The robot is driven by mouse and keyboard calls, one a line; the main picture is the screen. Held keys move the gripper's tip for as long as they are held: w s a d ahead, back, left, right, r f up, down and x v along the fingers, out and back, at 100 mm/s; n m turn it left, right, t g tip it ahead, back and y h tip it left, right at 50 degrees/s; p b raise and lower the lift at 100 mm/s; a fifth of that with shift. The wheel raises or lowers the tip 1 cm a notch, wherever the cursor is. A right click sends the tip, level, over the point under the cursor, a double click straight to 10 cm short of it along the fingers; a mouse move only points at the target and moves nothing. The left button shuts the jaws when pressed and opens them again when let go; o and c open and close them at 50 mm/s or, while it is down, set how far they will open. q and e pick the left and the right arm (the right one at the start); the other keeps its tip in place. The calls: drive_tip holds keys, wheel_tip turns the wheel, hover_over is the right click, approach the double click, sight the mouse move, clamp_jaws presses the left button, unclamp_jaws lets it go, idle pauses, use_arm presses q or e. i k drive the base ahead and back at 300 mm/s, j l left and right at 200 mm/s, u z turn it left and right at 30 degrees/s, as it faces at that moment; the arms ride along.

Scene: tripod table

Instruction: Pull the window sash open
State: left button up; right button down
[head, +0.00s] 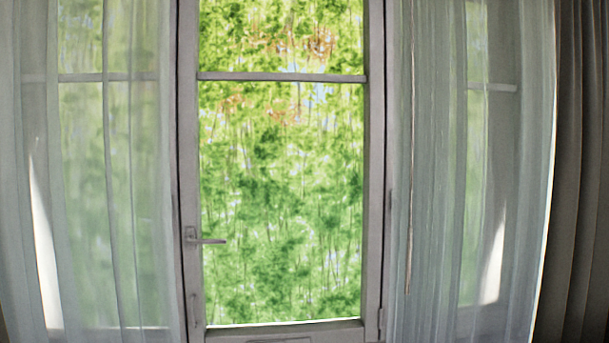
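A tall window sash (376,200) with a pale greyish frame stands upright in the middle of the head view. It looks shut in its frame. Its glass (282,200) shows green foliage, and a crossbar (282,77) divides it near the top. A lever handle (207,239) sits on the sash's left stile and points right, roughly level. What look like hinges are on the right side. Neither of my grippers is in view.
Sheer white curtains hang at the left (85,200) and right (435,200) of the sash, with side panes behind them. A thin cord (410,200) hangs at the right. A dark curtain (580,180) hangs at the far right. Nothing stands before the sash in view.

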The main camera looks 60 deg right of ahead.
sight(365, 329)
drive_tip(key=k, duration=0.2)
drive_tip(key=z, duration=1.65)
drive_tip(key=i, duration=0.6)
